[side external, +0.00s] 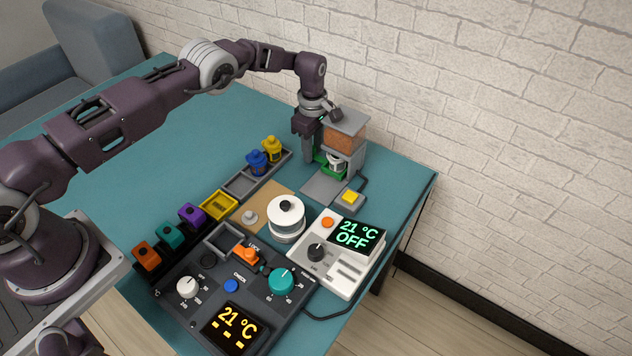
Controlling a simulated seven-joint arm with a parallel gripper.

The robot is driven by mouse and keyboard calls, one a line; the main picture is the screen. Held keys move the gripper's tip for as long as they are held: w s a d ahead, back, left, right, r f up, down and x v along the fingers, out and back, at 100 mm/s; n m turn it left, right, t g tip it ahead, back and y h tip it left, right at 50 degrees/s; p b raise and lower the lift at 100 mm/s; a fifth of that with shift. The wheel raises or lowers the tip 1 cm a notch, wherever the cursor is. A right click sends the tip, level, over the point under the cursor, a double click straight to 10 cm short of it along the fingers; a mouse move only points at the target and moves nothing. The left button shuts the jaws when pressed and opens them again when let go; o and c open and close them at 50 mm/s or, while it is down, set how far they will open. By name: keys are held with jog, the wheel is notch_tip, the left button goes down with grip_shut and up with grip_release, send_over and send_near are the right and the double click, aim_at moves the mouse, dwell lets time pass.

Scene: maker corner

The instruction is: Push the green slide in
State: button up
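The green slide (321,157) shows as a small green part low on the grey station with a brown-orange window (344,139), at the back right of the teal table. A small white-and-dark piece (336,161) sits in the station's opening, by the green. My gripper (309,158) points down at the left side of the station, close beside the green part. Whether it touches the slide cannot be told. Its fingers are small and overlap in this view, so their opening is unclear. Part of the slide is hidden by the gripper and station.
A yellow button (349,197) is in front of the station. A white round device (287,217), a white control box (341,252) and a dark panel (190,312) fill the front. The table's back left is clear.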

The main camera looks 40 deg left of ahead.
jog(key=shift+r, duration=3.5)
jog(key=s+r+m+t, duration=0.1)
jog(key=s+r+m, duration=0.35)
jog(key=r, duration=0.95)
jog(key=s+r+m+t, duration=0.2)
jog(key=s+r, duration=0.5)
jog(key=r, duration=0.6)
jog(key=s+r+m+t, duration=0.1)
jog(key=s+r+m, duration=0.2)
jog(key=s, duration=0.6)
jog(key=s+r+m, duration=0.4)
jog(key=s, duration=0.5)
jog(key=s+f+m+t, duration=0.1)
jog(key=s+f+m, duration=0.3)
jog(key=s, duration=0.8)
jog(key=shift+s+f+t, duration=0.25)
jog(key=shift+f+t, duration=0.05)
jog(key=shift+f, duration=0.1)
